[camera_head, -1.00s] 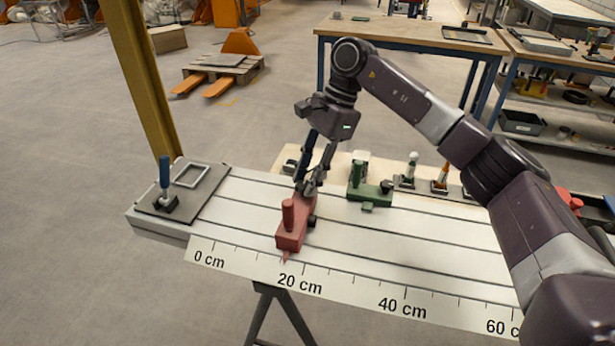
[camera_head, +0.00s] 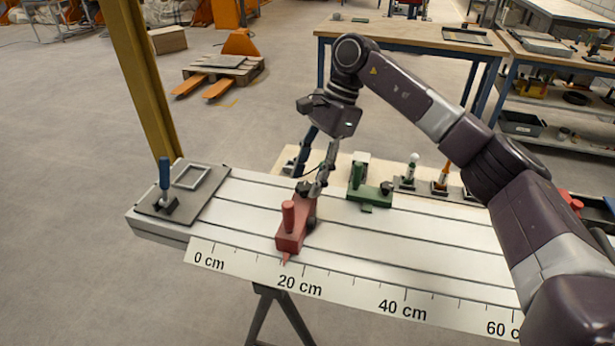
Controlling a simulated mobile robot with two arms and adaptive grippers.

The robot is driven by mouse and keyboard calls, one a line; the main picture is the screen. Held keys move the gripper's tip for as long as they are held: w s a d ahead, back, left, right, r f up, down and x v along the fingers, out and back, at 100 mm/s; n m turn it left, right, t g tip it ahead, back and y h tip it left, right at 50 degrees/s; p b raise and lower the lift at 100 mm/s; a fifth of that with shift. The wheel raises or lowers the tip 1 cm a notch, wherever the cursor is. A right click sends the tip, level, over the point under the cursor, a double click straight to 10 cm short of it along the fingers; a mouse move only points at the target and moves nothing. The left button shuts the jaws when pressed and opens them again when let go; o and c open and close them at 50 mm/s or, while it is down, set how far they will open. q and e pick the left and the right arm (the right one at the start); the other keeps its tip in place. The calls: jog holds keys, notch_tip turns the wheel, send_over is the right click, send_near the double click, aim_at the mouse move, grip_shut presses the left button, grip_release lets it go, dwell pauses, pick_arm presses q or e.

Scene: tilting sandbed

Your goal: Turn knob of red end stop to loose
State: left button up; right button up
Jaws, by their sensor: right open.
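The red end stop (camera_head: 291,235) sits on the grooved white bed near the 20 cm mark, its pointer at the scale. It has an upright red post at its front and a small dark knob (camera_head: 303,187) at its far end. My right gripper (camera_head: 309,181) is just above and behind that far end, fingers pointing down and spread, one on each side of the knob. Whether a finger touches the knob I cannot tell. Nothing is held. The green end stop (camera_head: 372,194) stands to the right, with a dark knob at its right end. My left gripper is out of view.
A dark plate with a blue-handled clamp (camera_head: 165,185) and a grey frame lies at the bed's left end. A yellow post (camera_head: 143,85) rises behind it. Several small tools stand on a wooden board (camera_head: 340,160) behind the bed. The bed right of the green stop is mostly clear.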

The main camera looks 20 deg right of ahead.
jog(key=s+v, duration=0.1)
jog(key=v, duration=1)
jog(key=shift+w, duration=0.5)
jog(key=shift+r, duration=0.1)
